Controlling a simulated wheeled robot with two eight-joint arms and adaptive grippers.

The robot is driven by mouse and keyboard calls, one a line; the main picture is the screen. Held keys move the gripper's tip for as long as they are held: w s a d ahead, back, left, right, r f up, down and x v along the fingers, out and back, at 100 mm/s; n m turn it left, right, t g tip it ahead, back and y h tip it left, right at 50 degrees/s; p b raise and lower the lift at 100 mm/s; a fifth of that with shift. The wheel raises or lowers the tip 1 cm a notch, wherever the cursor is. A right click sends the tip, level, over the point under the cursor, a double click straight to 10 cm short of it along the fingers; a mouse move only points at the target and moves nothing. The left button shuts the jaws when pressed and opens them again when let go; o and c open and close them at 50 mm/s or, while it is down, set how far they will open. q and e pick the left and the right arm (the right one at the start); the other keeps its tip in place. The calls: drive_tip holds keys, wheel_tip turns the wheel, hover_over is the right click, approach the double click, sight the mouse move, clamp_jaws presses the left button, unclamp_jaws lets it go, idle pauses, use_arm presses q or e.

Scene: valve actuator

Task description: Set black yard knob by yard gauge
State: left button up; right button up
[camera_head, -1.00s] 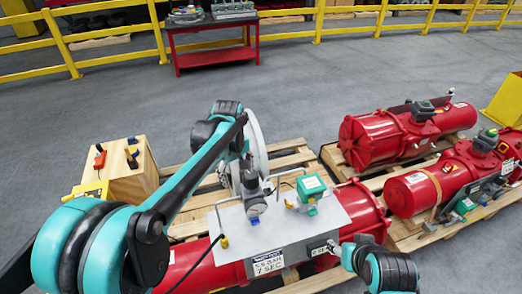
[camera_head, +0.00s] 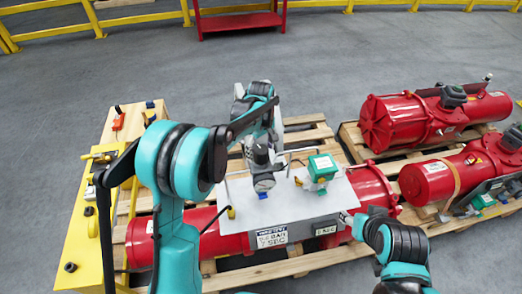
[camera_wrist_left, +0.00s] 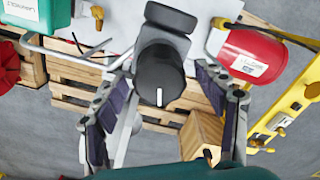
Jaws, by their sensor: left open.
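The black knob (camera_wrist_left: 158,76), round with a white pointer mark, tops a grey regulator body (camera_head: 262,160) on the metal plate (camera_head: 337,206) of the near red actuator. A small round dial with a blue edge, seemingly the gauge (camera_head: 264,183), shows low on the front of that body; its reading is too small to tell. My left gripper (camera_wrist_left: 163,92) is open above the knob, one finger on each side in the wrist view, with gaps visible. In the head view my arm partly hides it.
A green-topped box (camera_head: 322,168) stands on the plate just right of the regulator, and a bent pipe (camera_head: 292,152) runs near it. More red actuators (camera_head: 405,118) lie right.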

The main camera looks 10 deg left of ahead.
use_arm(q)
drive_tip(key=c, duration=1.2)
drive_tip(key=shift+o, duration=0.2)
drive_tip(key=shift+m, duration=0.3)
drive_tip(key=m, duration=0.4)
drive_tip(key=shift+m, duration=0.3)
drive_tip(key=m, duration=1)
drive_tip(key=shift+d, duration=0.1)
drive_tip(key=m, duration=0.4)
drive_tip(key=shift+m, duration=0.3)
